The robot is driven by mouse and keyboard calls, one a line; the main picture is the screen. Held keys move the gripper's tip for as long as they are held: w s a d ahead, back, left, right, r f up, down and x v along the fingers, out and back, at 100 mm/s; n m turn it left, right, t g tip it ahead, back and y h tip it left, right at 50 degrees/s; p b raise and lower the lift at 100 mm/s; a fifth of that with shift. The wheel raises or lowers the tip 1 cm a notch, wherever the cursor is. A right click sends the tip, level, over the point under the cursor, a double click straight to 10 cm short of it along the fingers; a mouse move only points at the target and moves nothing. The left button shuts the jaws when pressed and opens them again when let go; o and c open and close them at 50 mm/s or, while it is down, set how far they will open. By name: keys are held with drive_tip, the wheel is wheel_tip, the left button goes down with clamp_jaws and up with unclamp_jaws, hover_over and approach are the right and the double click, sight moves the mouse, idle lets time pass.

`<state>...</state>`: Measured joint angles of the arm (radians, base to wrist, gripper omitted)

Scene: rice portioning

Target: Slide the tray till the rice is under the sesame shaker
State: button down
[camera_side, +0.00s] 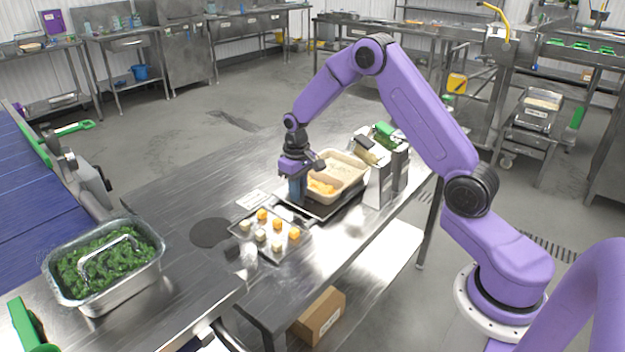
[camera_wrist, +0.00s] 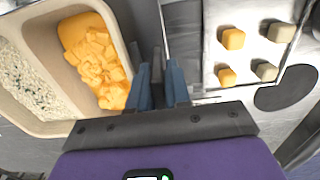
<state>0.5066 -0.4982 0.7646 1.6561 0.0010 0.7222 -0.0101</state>
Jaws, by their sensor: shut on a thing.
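A dark tray (camera_side: 320,211) lies on the steel table and carries a beige two-part container (camera_side: 350,190). White rice (camera_side: 342,168) fills its far part; in the wrist view the rice (camera_wrist: 28,85) shows dark specks. Orange chunks (camera_side: 322,187) fill the near part, also seen in the wrist view (camera_wrist: 98,65). My gripper (camera_side: 297,198) is at the tray's near left end, its blue fingers (camera_wrist: 163,85) shut on the tray's handle, which they mostly hide. Two dispensers, one dark-topped (camera_side: 367,150) and one green-topped (camera_side: 386,131), stand right of the container; which holds sesame I cannot tell.
A shallow metal tray (camera_side: 262,254) with several orange and pale cubes lies just in front of the dark tray. A dark round mat (camera_side: 210,233) is left of it. A metal pan of greens (camera_side: 105,262) sits at the front left. Table left of the container is mostly clear.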

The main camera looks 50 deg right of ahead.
drive_tip(key=shift+a, duration=1.1)
drive_tip(key=c, duration=1.4)
unclamp_jaws()
drive_tip(key=shift+a, duration=0.15)
drive_tip(key=shift+c, duration=0.2)
wheel_tip(320, 180, up, 18)
drive_tip(key=shift+d+f, duration=0.2)
drive_tip(key=shift+f, duration=0.05)
